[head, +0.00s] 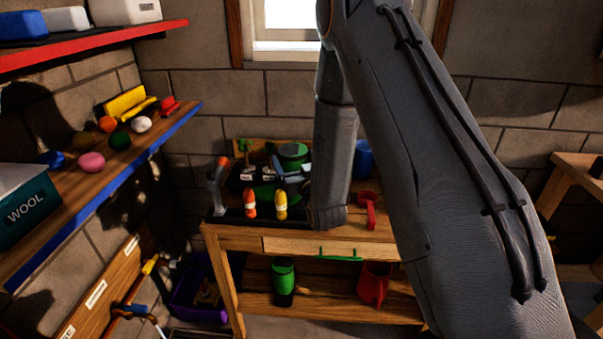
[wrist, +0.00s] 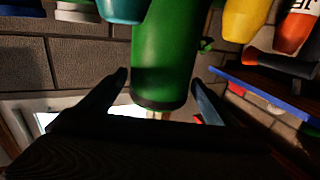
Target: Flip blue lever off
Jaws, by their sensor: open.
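I cannot pick out a blue lever for certain. In the head view, a pale blue-grey shape (head: 281,169) lies against the green container on the bench; I cannot tell whether it is a lever or part of my gripper. In the wrist view my gripper (wrist: 158,80) is open, with its two dark fingers apart. A large green cylinder (wrist: 162,50) shows between the fingertips; contact cannot be judged. A teal rounded thing (wrist: 122,8) is cut off at the top edge. My arm hides part of the bench.
An orange bottle (head: 250,204) and a yellow bottle (head: 281,205) stand at the bench front. A red scoop-like thing (head: 367,209) and a blue container (head: 364,158) are right of my arm. A blue-edged shelf (head: 150,152) borders the left. Bare wood (head: 290,233) shows in front.

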